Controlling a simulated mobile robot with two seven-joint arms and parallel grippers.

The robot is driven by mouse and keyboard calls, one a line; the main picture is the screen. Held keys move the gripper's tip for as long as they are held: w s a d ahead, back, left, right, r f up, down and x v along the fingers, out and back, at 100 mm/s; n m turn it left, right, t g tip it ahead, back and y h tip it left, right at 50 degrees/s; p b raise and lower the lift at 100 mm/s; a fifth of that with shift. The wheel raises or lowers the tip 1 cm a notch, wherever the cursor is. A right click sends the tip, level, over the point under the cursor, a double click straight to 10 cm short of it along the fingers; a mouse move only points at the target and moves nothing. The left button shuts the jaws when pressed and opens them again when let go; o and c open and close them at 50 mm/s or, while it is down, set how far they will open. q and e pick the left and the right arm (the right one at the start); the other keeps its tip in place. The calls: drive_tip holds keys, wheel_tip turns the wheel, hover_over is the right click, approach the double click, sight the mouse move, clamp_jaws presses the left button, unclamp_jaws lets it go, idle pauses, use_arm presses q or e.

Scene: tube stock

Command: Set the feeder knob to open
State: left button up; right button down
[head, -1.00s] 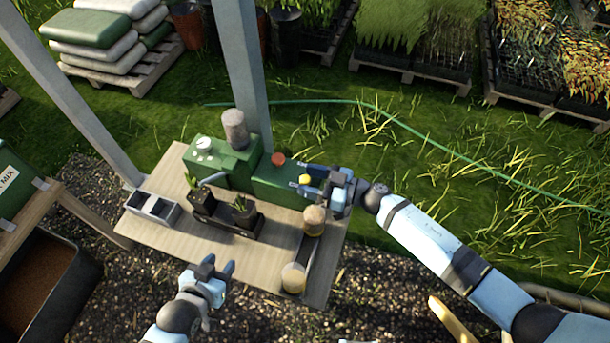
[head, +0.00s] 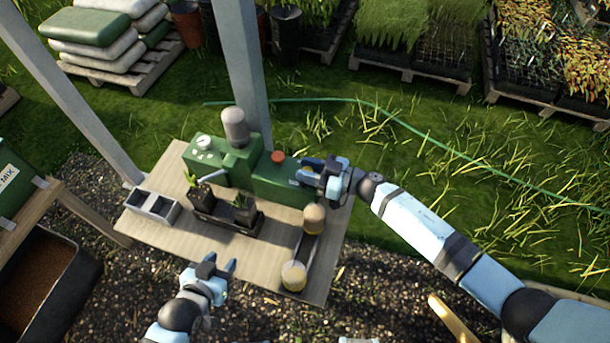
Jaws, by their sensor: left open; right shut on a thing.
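The green machine (head: 232,172) stands at the back of the wooden table, with a white dial (head: 204,142) on its left part and a red-orange knob (head: 278,157) on top. My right gripper (head: 309,170) is at the machine's right end, shut on the small yellow knob, which its fingers now hide. The knob's setting cannot be read.
A black tray (head: 225,222) with potted seedlings stands before the machine. A grey compartment box (head: 153,206) is at left. Rollers with pale ends (head: 293,275) lie at the right front. A grey post (head: 243,70) rises behind the machine.

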use_arm(q)
drive_tip(key=shift+f, duration=0.3)
use_arm(e)
drive_tip(key=w, duration=0.2)
drive_tip(key=shift+w+d, duration=0.3)
drive_tip(key=shift+d, duration=0.1)
use_arm(q)
drive_tip(key=shift+r, duration=0.1)
use_arm(e)
drive_tip(key=shift+d, duration=0.1)
drive_tip(key=c, duration=1.2)
unclamp_jaws()
use_arm(q)
drive_tip(key=shift+w, duration=0.1)
use_arm(e)
drive_tip(key=o, duration=0.4)
drive_tip(key=shift+w, duration=0.15)
drive_tip(key=shift+c, duration=0.2)
